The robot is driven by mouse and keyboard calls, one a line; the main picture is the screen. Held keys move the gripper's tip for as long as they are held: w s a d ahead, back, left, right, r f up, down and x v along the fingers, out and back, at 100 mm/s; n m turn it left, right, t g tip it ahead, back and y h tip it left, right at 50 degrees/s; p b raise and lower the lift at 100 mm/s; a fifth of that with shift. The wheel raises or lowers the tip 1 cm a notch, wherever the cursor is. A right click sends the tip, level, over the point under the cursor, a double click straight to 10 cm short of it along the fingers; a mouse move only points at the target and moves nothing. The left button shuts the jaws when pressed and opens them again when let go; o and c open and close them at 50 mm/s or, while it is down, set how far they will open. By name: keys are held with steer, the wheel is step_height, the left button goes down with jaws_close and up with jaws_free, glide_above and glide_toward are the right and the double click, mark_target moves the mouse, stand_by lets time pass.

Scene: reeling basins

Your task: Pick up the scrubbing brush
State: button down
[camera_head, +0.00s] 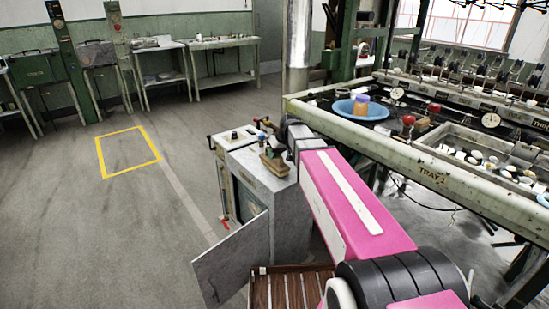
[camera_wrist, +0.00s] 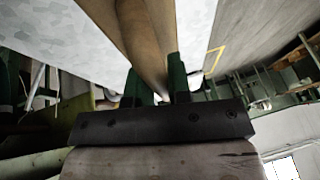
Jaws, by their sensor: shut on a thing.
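The scrubbing brush is a long brown wooden piece (camera_wrist: 140,38) in the wrist view. It runs from the top of the picture down between the two dark green fingers of my gripper (camera_wrist: 160,88), which are shut on it. Its bristles cannot be made out. In the head view my pink arm reaches to a grey metal cabinet (camera_head: 272,215). A small brown wooden thing with dark green on it (camera_head: 273,163) shows above the cabinet's top, beside the end of my arm. My wrist partly hides this spot. I cannot tell whether the brush touches the cabinet.
The cabinet's door (camera_head: 232,262) hangs open at the front. A slatted wooden rack (camera_head: 290,288) lies below. The long basin bench (camera_head: 395,150) on the right holds a blue bowl (camera_head: 361,110). A yellow floor outline (camera_head: 128,153) and open floor lie to the left.

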steer(key=shift+r, duration=0.5)
step_height(320, 180, up, 2)
steer(key=shift+r, duration=0.25)
steer(key=s+a+r, duration=0.5)
steer(key=a+r, duration=0.1)
steer(key=a, duration=0.4)
steer(key=shift+a+r, duration=0.25)
steer(key=shift+r, duration=0.15)
steer(key=shift+s, duration=0.1)
